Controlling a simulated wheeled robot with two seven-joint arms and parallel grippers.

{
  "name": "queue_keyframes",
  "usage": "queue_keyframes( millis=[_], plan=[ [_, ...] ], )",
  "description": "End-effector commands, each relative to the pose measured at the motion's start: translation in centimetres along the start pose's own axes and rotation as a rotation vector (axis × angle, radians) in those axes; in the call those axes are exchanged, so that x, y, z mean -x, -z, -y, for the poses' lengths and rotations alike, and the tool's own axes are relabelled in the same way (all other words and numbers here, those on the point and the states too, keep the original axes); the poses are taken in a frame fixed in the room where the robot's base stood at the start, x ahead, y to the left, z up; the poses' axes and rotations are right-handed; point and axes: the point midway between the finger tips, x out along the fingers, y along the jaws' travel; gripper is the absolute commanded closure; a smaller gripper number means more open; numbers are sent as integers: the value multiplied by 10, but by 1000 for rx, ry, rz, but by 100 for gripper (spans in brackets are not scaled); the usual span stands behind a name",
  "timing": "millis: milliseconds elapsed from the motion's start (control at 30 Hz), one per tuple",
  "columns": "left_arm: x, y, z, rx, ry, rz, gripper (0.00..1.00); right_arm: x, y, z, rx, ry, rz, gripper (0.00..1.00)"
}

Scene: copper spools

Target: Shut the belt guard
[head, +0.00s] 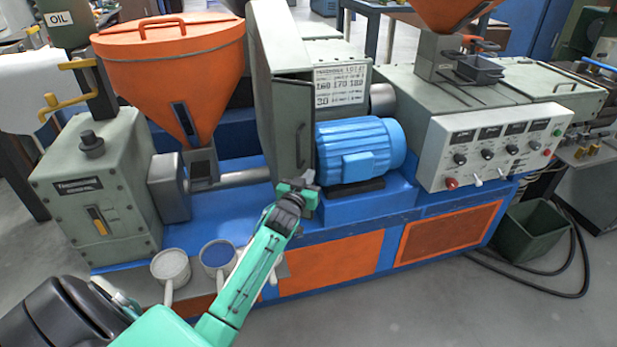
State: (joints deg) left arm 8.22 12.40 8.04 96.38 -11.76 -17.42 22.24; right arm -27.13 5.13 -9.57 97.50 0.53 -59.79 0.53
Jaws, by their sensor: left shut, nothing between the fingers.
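The belt guard (262,85) is a tall grey-green housing in the middle of the machine, left of the blue motor. Its narrow front door (290,120) carries a dark vertical handle (300,137). The door looks slightly ajar, but I cannot tell how wide the gap is. My left gripper (307,179) is shut and empty at the lower front corner of the door, below the handle. I cannot tell whether it touches the door. My right gripper is not in view.
The ribbed blue motor (358,150) sits close to the right of the gripper. An orange hopper (165,75) stands left of the guard. A control panel (490,150) is at right.

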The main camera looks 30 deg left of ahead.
Motion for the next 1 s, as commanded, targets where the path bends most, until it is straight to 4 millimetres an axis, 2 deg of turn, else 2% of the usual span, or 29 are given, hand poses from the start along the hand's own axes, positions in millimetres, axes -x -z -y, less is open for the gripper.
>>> queue_keyframes(
  millis=[533,1000],
  plan=[
    [-3,-1,-1,2,18,0,100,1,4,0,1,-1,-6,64],
    [-27,0,-5,0,133,-1,100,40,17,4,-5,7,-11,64]
  ],
)
